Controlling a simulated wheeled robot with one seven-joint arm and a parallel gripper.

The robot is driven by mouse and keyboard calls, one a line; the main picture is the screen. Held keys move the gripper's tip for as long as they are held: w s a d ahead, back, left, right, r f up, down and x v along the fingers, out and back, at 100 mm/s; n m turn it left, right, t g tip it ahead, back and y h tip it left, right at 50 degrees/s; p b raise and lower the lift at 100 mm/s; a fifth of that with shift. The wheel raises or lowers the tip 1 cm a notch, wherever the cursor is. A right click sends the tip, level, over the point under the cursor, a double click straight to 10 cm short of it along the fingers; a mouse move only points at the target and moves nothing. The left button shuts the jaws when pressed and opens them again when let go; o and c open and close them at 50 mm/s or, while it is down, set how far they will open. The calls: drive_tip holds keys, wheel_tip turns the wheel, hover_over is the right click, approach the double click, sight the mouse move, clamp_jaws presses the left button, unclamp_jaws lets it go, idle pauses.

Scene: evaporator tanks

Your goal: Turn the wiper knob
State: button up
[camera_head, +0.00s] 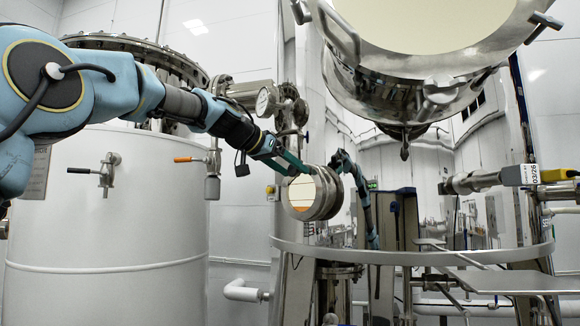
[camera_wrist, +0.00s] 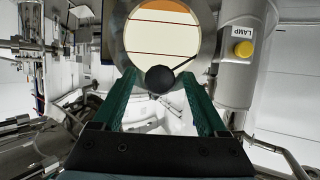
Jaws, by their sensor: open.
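The wiper knob (camera_wrist: 160,79) is a round black ball at the lower edge of a round sight glass (camera_wrist: 160,32) in the wrist view. A thin dark wiper arm (camera_wrist: 184,64) runs from it up to the right across the glass. My gripper (camera_wrist: 160,75) is open, with one green finger on each side of the knob. A gap shows between the knob and each finger; depth is hard to judge. In the head view my gripper (camera_head: 297,164) is at the upper left of the sight glass (camera_head: 303,197), and I cannot make out the knob there.
A yellow button (camera_wrist: 243,49) sits on a grey cylinder marked LAMP, right of the glass. A large steel vessel (camera_head: 420,95) hangs upper right. A curved rail (camera_head: 400,257) runs below.

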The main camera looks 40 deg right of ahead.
clamp_jaws()
idle(0.6)
